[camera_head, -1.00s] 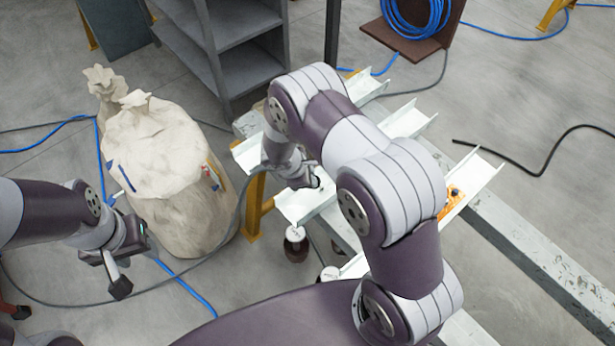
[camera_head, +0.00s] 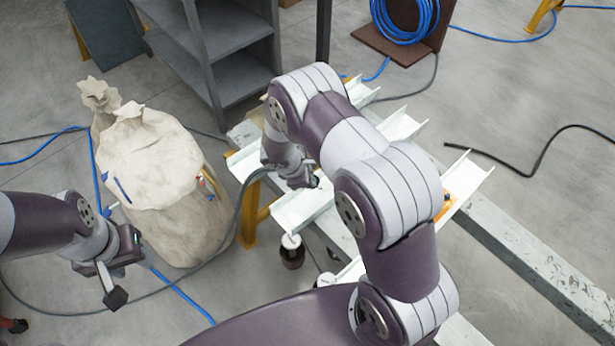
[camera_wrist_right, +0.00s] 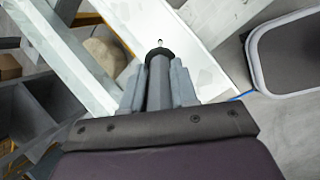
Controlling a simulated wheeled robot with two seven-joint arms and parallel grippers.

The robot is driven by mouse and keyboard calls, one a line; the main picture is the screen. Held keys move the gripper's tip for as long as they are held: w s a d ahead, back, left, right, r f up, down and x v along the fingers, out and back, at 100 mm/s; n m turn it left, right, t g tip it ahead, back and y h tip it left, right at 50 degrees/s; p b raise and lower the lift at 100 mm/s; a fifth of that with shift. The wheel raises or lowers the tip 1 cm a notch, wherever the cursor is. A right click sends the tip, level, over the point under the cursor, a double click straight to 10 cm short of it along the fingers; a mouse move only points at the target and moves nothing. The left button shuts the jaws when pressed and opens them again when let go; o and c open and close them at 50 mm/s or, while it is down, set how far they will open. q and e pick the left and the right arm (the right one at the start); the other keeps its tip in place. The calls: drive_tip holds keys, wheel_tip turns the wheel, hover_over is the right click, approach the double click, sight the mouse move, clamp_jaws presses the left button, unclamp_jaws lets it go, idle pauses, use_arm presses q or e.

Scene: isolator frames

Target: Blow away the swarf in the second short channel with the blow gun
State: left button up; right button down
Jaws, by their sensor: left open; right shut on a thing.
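Several white channels lie side by side on the work stand, one (camera_head: 300,207) under my right gripper, another (camera_head: 403,126) farther back and one (camera_head: 468,176) to the right. I cannot tell which is the second short one. My right gripper (camera_head: 306,181) is shut on the blow gun, mostly hidden by the fingers and wrist. In the right wrist view its dark body and thin nozzle (camera_wrist_right: 160,52) stick out past the fingers, over a white channel (camera_wrist_right: 207,75). Faint specks in that channel may be swarf. My left gripper (camera_head: 112,284) is open and empty, away from the channels.
A large tied sack (camera_head: 150,165) stands between my left arm and the stand. A grey shelf (camera_head: 225,55) is behind. A grey hose runs across the floor to my right wrist. An orange thing (camera_head: 447,205) sits on the right channel.

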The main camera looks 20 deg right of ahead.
wheel_tip(320, 180, up, 6)
drive_tip(key=p, duration=0.4)
drive_tip(key=shift+r, duration=0.2)
drive_tip(key=shift+f, duration=0.1)
